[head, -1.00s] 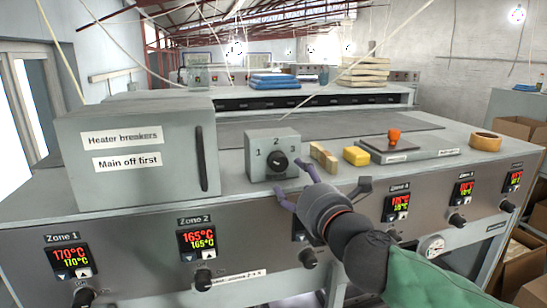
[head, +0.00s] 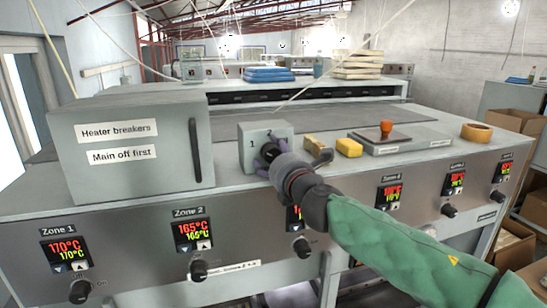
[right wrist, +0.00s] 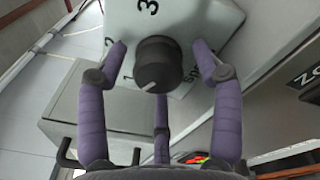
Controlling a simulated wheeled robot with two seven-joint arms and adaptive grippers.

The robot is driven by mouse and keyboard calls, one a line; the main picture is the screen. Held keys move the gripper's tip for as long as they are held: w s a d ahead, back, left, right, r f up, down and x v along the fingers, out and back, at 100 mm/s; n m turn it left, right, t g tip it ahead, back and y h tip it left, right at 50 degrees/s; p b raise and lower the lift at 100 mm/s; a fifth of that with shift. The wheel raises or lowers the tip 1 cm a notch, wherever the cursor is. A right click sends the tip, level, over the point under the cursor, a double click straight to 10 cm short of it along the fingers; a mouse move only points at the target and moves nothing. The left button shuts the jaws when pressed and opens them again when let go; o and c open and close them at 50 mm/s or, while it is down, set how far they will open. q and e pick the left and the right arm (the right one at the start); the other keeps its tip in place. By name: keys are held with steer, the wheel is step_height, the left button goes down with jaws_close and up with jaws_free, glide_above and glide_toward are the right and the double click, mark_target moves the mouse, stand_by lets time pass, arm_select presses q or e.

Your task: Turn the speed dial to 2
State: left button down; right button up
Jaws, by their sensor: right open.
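The speed dial is a black round knob (right wrist: 158,65) on a small grey box (head: 252,131) marked 1, 2 and 3. In the right wrist view, its white mark shows on the lower left of the knob, towards the 1 side; the exact setting is hard to tell. My right gripper (head: 290,156) is in front of the box and partly hides the knob and the 3 in the head view. In the right wrist view, its purple fingers (right wrist: 160,58) are open around the knob, with gaps at the sides. My left gripper is not in view.
The heater breakers box (head: 130,150) stands close on the left. Zone knobs (head: 302,247) line the front panel.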

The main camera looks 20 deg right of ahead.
steer(key=shift+s, duration=0.15)
steer(key=c, duration=1.1)
steer(key=shift+c, duration=0.2)
steer(key=shift+f+m+b, duration=0.1)
steer(key=shift+m+b, duration=0.5)
steer(key=shift+b, duration=0.35)
steer(key=m+b, duration=0.7)
steer(key=shift+a+f+t+b, duration=0.1)
steer(key=shift+f+t+b, duration=0.05)
steer(key=shift+t+b, duration=0.15)
steer(key=shift+r+m+h+b, duration=0.2)
steer(key=shift+m+h+b, duration=0.1)
steer(key=shift+m+b, duration=1.65)
steer(key=shift+r, duration=0.1)
